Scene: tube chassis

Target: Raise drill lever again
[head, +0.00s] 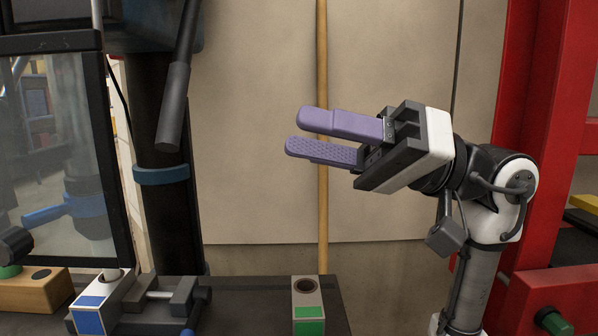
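The drill lever (173,108) is a dark grey cylindrical handle on a thin rod, left of centre in the head view. It hangs down at a slight tilt in front of the black drill column. My gripper (295,130) is to the right of the lever, pointing left, with two purple fingers. The fingers are parted with a gap between them and nothing held. A clear distance separates the fingertips from the lever. The top of the lever's rod runs out of the frame.
Below are a vise (165,300), a blue-labelled block (92,310) and a green-labelled block (308,312). A red frame (545,150) stands at right. Space between gripper and lever is free.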

